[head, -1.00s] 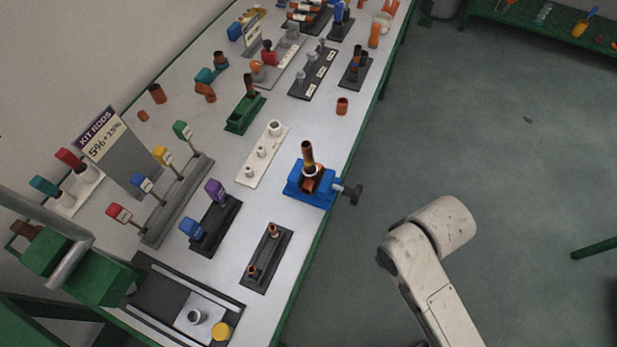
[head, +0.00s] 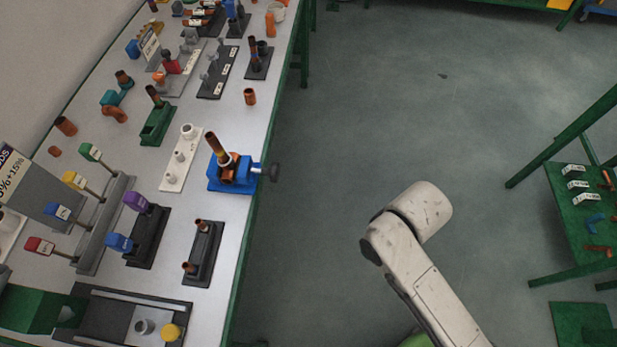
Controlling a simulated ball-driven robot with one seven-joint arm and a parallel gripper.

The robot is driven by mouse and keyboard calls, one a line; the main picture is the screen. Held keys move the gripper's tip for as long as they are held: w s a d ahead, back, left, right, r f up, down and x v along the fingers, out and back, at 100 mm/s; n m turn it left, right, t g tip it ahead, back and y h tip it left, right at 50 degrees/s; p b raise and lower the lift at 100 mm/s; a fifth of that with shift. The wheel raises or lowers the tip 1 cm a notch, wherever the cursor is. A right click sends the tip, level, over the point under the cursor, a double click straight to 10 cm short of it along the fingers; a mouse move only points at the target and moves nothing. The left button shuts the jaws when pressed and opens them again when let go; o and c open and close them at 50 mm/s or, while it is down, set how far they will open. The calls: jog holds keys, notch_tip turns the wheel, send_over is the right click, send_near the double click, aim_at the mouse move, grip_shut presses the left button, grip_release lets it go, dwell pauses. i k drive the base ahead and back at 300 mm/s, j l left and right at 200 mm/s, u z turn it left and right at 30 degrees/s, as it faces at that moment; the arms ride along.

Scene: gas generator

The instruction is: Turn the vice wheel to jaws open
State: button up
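The blue vice (head: 231,178) stands at the right edge of the white workbench in the head view. Its dark wheel (head: 274,172) sticks out to the right past the bench edge, over the floor. A copper pipe (head: 217,148) with a copper fitting stands tilted in the vice. Whether the jaws press on it cannot be told at this size. My arm shows at the lower right, over the floor and well apart from the wheel. My gripper is not in view.
A black holder with copper pieces (head: 205,250) lies in front of the vice, and a white holder (head: 181,158) is left of it. A copper ring (head: 250,97) stands behind. A green table (head: 590,205) stands at far right. The floor between is clear.

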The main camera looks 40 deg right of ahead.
aim_at(273, 172)
jog(key=l+u, duration=0.35)
jog(key=l, duration=1.5)
